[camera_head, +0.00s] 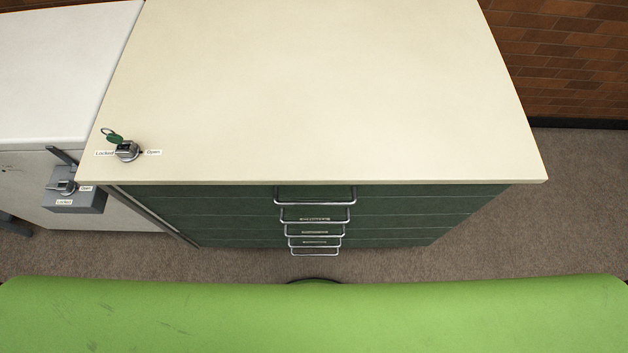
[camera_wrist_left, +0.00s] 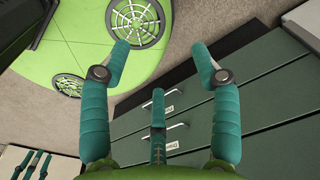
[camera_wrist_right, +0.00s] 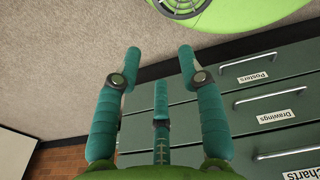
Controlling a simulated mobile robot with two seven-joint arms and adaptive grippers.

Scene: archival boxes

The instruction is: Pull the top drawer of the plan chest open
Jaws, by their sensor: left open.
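The plan chest (camera_head: 330,90) has a cream top and dark green drawers, all flush with its front. The top drawer's metal handle (camera_head: 315,200) is uppermost in a column of several handles. A lock with a green key (camera_head: 127,150) sits on the top's left front, between "Locked" and "Open" labels; I cannot tell its setting surely. My left gripper (camera_wrist_left: 162,55) is open and empty, with lower drawer fronts (camera_wrist_left: 225,105) beyond its fingers. My right gripper (camera_wrist_right: 159,60) is open and empty, with labelled drawer fronts (camera_wrist_right: 265,85) to its right. Neither gripper shows in the head view.
A white cabinet (camera_head: 55,65) stands against the chest's left side. A grey lock box (camera_head: 75,198) with a lever and labels is on its front. Brown carpet (camera_head: 540,220) lies open to the right, before a brick wall (camera_head: 570,55).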

